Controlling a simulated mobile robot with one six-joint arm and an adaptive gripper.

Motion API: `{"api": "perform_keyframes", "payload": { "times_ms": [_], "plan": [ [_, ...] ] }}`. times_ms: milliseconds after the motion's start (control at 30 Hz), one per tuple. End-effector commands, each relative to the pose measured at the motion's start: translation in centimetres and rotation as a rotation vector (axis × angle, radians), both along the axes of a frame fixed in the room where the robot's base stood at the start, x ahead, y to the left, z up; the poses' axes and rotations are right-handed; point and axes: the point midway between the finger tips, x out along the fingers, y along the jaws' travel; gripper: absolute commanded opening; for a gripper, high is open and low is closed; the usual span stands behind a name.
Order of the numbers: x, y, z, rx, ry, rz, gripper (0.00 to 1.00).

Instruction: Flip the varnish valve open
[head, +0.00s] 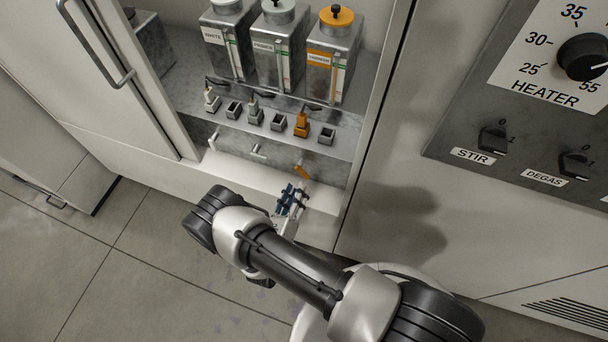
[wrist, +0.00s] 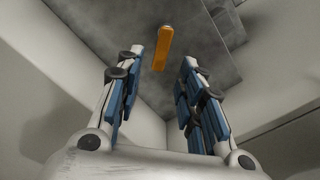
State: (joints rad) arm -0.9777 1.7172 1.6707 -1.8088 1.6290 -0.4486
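An orange valve lever (head: 302,171) sticks out below the shelf, the rightmost of three levers, under the orange-capped tank (head: 333,60). The small tank label is hard to read. My gripper (head: 291,190) is just below and in front of this lever, with its blue-padded fingers apart. In the wrist view the lever (wrist: 162,48) shows beyond the fingertips, in the gap between the open gripper fingers (wrist: 164,58). I see no contact; the gripper is empty.
A white lever (head: 213,140) and a grey lever (head: 258,151) stand to the left. Several small connectors and sockets line the shelf (head: 188,98) above. A control panel (head: 460,130) with knobs is at right. An open cabinet door (head: 130,75) stands left.

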Motion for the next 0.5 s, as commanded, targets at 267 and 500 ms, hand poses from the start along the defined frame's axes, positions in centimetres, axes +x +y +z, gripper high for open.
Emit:
{"api": "perform_keyframes", "payload": {
  "times_ms": [267, 500],
  "plan": [
    [5.1, -1.9, -0.1, 0.003, -0.004, -0.005, 0.35],
    [6.9, -2.5, 0.0, 0.001, -0.002, -0.002, 0.35]
  ]
}}
